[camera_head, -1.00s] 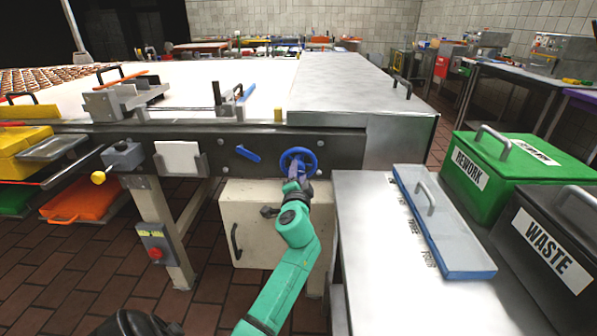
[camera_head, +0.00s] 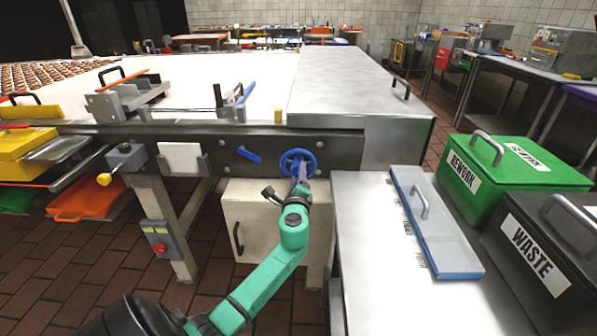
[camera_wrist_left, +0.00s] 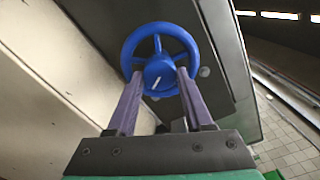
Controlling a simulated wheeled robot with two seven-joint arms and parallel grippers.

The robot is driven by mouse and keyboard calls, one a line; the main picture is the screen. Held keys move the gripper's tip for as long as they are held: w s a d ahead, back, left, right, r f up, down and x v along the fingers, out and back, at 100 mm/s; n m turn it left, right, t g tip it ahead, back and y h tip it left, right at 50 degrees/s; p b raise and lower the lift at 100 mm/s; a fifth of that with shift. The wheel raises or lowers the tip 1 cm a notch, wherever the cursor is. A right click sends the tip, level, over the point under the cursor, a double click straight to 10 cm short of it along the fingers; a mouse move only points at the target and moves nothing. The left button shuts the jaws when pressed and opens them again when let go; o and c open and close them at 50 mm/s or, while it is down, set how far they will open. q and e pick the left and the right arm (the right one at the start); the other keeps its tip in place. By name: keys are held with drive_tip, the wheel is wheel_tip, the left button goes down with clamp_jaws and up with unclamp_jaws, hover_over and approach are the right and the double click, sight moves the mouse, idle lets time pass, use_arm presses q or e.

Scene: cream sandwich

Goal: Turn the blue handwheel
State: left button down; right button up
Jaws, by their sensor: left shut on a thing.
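The blue handwheel (camera_head: 297,162) sits on the dark side rail of the conveyor table in the head view. It fills the upper middle of the left wrist view (camera_wrist_left: 160,62), with a ring, spokes and a hub bearing a white mark. My left gripper (camera_head: 301,176) reaches up to it from below. In the left wrist view its two purple fingers (camera_wrist_left: 159,82) are at either side of the hub, overlapping the lower part of the wheel. It is shut on the handwheel. My right gripper is not in view.
A blue lever (camera_head: 248,154) is on the rail left of the wheel. A cream cabinet (camera_head: 262,222) stands below. A metal table (camera_head: 375,250) with a blue-edged lid (camera_head: 440,240) stands at right, beside green rework (camera_head: 520,170) and dark waste (camera_head: 570,225) bins.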

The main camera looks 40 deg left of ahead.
use_arm(q)
drive_tip(key=m+p, duration=0.2)
drive_tip(key=m, duration=0.3)
drive_tip(key=shift+a+r+m+p, duration=0.1)
drive_tip(key=shift+r+m+p, duration=0.05)
drive_tip(key=shift+m+p, duration=0.2)
idle(0.4)
drive_tip(key=shift+c, duration=2.1)
unclamp_jaws()
drive_tip(key=shift+o, duration=0.7)
drive_tip(key=v, duration=1.4)
drive_tip(key=shift+s+d, duration=0.15)
drive_tip(key=shift+d, duration=0.05)
